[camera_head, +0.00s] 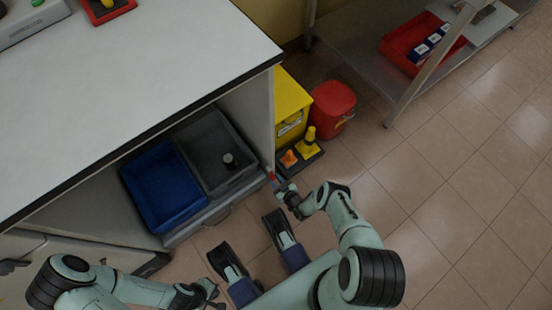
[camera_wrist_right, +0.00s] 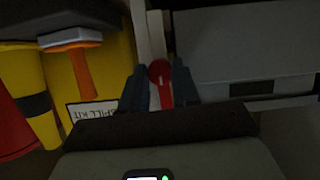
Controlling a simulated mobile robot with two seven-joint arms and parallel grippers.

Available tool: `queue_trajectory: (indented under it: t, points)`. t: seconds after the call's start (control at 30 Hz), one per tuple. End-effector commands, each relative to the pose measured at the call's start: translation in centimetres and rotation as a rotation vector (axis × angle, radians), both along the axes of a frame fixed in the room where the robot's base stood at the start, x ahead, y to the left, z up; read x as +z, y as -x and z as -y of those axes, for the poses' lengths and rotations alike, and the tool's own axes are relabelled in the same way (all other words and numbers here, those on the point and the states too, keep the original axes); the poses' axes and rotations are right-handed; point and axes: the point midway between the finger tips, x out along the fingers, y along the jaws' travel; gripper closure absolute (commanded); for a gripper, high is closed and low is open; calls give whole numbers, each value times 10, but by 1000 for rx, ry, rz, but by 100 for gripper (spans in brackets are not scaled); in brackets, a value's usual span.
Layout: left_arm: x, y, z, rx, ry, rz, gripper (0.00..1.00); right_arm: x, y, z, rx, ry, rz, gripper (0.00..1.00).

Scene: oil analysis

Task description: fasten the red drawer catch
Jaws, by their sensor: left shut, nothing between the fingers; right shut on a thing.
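The red drawer catch (camera_wrist_right: 160,75) has a round red head and a red stem in the right wrist view. It sits beside the grey drawer front (camera_wrist_right: 245,55). My right gripper (camera_wrist_right: 159,90) is shut on it, with one dark finger on each side. In the head view, the right gripper (camera_head: 276,184) is at the right end of the drawer front (camera_head: 215,213), and only a little red of the catch (camera_head: 271,175) shows. My left gripper (camera_head: 208,292) is shut and empty, low in the head view, apart from the drawer. Whether the catch is fastened cannot be told.
A blue bin (camera_head: 163,190) and a grey bin (camera_head: 205,135) with a small dark item sit in the drawer under the white bench (camera_head: 120,60). A yellow spill-kit box (camera_head: 290,105) and a red bucket (camera_head: 333,103) stand right of the cabinet. The tiled floor further right is clear.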

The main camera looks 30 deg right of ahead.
Motion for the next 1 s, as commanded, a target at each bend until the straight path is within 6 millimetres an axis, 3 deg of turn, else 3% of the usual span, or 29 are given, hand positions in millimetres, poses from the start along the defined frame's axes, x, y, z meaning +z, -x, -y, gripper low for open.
queue_trajectory:
  t: [0.6,1.0]
  points:
    - [1,-3,0,-2,0,10,100,-1,-1,-4,2,416,35,100]
    - [-1,1,0,1,0,-6,100,-1,-2,-4,1,566,46,100]
